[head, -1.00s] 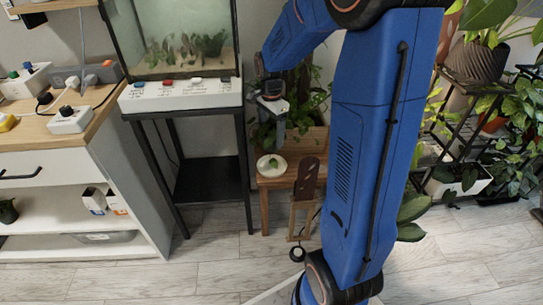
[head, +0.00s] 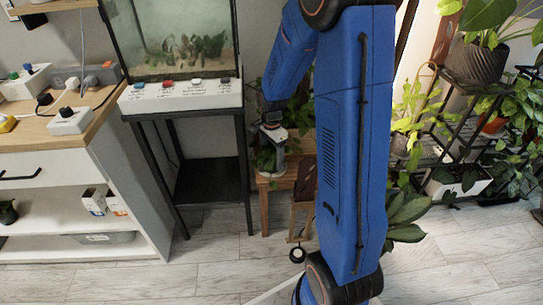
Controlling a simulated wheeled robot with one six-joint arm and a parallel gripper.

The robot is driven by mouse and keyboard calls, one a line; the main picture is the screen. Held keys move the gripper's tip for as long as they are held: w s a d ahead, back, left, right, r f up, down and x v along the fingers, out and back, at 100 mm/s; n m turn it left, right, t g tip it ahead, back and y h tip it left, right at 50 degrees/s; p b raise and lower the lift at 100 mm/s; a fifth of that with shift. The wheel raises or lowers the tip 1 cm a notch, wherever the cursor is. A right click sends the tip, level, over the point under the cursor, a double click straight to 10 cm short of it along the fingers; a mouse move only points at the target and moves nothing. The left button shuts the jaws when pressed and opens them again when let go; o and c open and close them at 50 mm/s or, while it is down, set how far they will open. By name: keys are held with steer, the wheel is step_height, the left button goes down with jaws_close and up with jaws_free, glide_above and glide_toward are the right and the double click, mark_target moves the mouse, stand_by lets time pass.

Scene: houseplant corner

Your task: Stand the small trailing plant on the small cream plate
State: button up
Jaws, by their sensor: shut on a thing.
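My gripper (head: 274,148) points down over the small wooden stool and is shut on the small trailing plant (head: 263,157), whose green leaves show around the jaws. Its pot is mostly hidden by the jaws and leaves. The small cream plate (head: 268,174) shows only as a pale sliver on the stool, under the plant. I cannot tell whether the pot touches the plate.
The wooden stool (head: 264,205) stands beside a black stand (head: 212,180) carrying an aquarium (head: 180,40). More foliage is behind the gripper. My blue arm hides the stool's right side. A plant shelf (head: 470,130) stands at the right.

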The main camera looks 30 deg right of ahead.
mark_target(272, 156)
steer(key=shift+f, duration=0.25)
steer(key=o, duration=1.2)
steer(key=shift+r, duration=0.1)
step_height(272, 156, up, 12)
steer(key=r, duration=0.1)
steer(key=s+a+r+n+t, duration=0.1)
steer(key=s+a+r+n, duration=0.3)
steer(key=s, duration=0.3)
steer(key=s+a+r+n+t, duration=0.1)
steer(key=s+a+r+n, duration=0.1)
steer(key=s+r+n, duration=0.45)
steer(key=s+a+n+t, duration=0.1)
steer(key=s+n, duration=0.1)
steer(key=s, duration=0.3)
steer(key=s+n+t, duration=0.1)
steer(key=s+n, duration=0.1)
steer(key=s, duration=0.3)
steer(key=s+a+n, duration=0.1)
steer(key=s+n, duration=0.1)
steer(key=s, duration=0.3)
steer(key=shift+a+t, duration=0.3)
steer(key=shift+t, duration=0.1)
